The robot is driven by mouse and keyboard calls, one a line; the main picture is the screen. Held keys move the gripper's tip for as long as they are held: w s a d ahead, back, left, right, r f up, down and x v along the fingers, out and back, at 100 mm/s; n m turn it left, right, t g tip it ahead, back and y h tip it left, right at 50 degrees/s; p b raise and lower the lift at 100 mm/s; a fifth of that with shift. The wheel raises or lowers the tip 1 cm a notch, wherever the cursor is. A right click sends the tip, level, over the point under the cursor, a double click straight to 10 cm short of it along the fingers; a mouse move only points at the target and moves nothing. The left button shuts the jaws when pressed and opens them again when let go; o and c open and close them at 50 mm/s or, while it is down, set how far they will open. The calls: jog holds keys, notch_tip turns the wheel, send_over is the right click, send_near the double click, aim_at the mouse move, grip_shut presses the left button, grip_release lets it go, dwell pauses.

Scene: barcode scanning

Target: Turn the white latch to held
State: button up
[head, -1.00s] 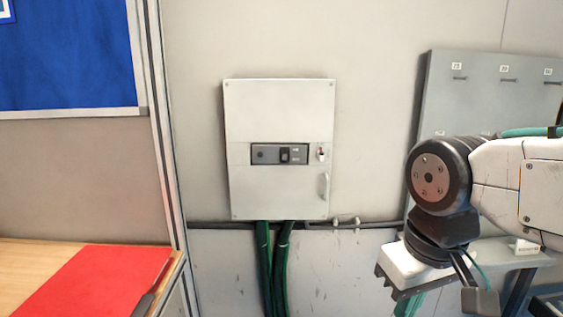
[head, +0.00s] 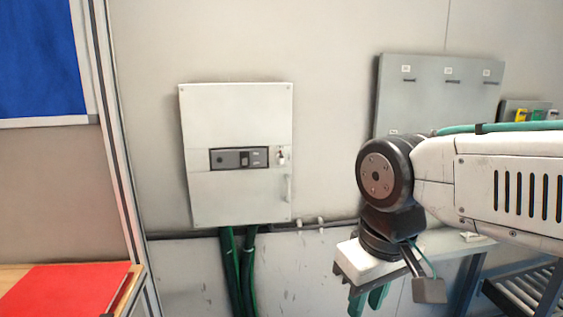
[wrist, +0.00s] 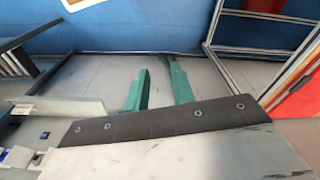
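A pale grey cabinet (head: 237,195) hangs on the wall, left of my arm in the head view. It carries a dark switch panel (head: 239,158) with a black switch. A small light-coloured fitting (head: 281,156) sits just right of this panel; it is too small to tell whether it is the white latch or how it is turned. My gripper (head: 368,303) points downward to the right of the cabinet, well apart from it. In the wrist view its two green fingers (wrist: 155,66) stand apart with nothing between them.
A grey panel with labelled hooks (head: 440,95) is on the wall behind my arm. A table (head: 440,243) and a roller rack (head: 525,290) stand at the right. A desk with a red sheet (head: 65,290) is at the lower left. Green cables (head: 238,270) run below the cabinet.

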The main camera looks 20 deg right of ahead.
jog(key=shift+o, duration=0.2)
jog(key=shift+w+f, duration=0.15)
jog(key=shift+f, duration=0.2)
jog(key=m+t+h, duration=0.3)
jog(key=t+h, duration=0.3)
jog(key=t, duration=1.5)
send_near(282, 161)
jog(key=w+r, duration=0.1)
jog(key=w, duration=0.1)
jog(key=shift+g, duration=0.3)
jog(key=x, duration=0.7)
jog(key=shift+d+r, duration=0.2)
jog(key=shift+d, duration=0.05)
